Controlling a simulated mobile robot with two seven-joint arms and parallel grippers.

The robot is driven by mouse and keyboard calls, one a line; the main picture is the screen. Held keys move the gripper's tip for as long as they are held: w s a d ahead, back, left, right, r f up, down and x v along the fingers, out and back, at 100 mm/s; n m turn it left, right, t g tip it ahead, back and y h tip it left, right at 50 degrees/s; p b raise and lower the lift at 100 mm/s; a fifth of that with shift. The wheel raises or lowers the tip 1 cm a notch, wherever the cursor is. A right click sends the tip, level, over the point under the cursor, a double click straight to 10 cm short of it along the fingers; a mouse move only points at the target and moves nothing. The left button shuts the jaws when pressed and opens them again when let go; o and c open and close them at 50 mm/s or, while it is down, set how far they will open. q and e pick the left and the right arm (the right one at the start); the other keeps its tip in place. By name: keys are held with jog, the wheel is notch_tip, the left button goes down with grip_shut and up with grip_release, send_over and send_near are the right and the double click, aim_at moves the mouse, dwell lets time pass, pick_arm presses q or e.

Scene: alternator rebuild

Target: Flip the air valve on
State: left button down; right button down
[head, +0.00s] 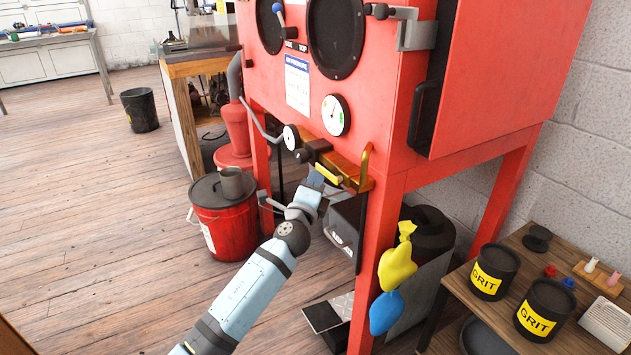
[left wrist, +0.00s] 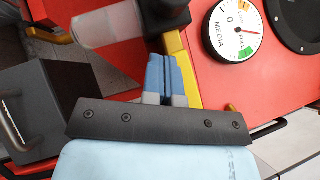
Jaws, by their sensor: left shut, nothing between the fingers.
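The red blast cabinet (head: 400,110) carries a brass-coloured pipe fitting (head: 347,167) low on its front. A short yellow lever (head: 328,173), which looks like the air valve handle, sticks out there. My left gripper (head: 317,179) is shut and empty, right by the lever. In the left wrist view my left gripper's fingers (left wrist: 164,62) are together, close beside a yellow bar (left wrist: 187,75). I cannot tell whether they touch it. The fingers partly cover this spot in the head view. My right gripper is not in view.
A round white gauge (head: 336,115) sits just above the fitting; it also shows in the left wrist view (left wrist: 233,32). A red bucket (head: 224,218) stands left of my arm. Grit tins (head: 494,272) stand on a right-hand shelf.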

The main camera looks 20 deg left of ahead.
pick_arm(q)
jog(key=v, duration=1.3)
jog(key=shift+s, duration=0.35)
jog(key=shift+d+f, duration=0.1)
jog(key=shift+f, duration=0.05)
